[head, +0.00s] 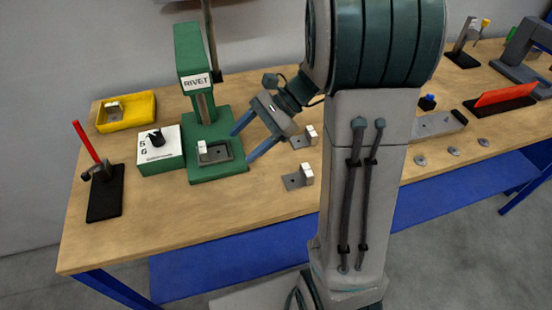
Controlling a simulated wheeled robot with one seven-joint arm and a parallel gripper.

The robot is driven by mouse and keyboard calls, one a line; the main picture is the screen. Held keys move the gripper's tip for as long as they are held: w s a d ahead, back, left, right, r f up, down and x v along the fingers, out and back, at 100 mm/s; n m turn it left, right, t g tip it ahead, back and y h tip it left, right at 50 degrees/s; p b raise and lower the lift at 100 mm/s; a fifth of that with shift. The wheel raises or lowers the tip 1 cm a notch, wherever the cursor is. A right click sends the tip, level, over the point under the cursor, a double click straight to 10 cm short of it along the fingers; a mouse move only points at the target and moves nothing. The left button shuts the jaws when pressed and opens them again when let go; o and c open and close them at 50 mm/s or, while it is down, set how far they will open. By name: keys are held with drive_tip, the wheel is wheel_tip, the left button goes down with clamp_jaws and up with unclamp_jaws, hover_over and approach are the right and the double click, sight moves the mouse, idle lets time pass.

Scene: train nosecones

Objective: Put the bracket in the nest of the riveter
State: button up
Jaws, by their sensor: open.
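The green riveter (192,55) with a RIVET label stands at the back left of the table. Its nest (228,159), a dark low frame, is on the green base. A small bracket-like piece with a white upright (202,147) is at the nest's left side; I cannot tell whether it is seated flat. My gripper (241,146) is open, its blue fingers pointing down-left over the right side of the riveter base, with nothing visible between them. Two more brackets, grey plates with white uprights, lie on the table right of the riveter: one farther back (311,134), one nearer (294,181).
A yellow bin (142,112) holding a small bracket-like part, a white-and-green control box (160,155) and a red-handled tool on a black base (104,205) stand left. My arm hides the table's middle. Loose discs, a red-and-black fixture (505,95) and other devices are right.

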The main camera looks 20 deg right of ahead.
drive_tip(key=s+d+r+n+t+h, duration=0.1)
drive_tip(key=s+d+n+t+h, duration=0.3)
drive_tip(key=s+n+h, duration=0.6)
drive_tip(key=s+n, duration=0.2)
drive_tip(key=n, duration=0.2)
drive_tip(key=shift+d+h, duration=0.25)
drive_tip(key=shift+h, duration=0.15)
drive_tip(key=shift+r, duration=0.1)
idle(1.3)
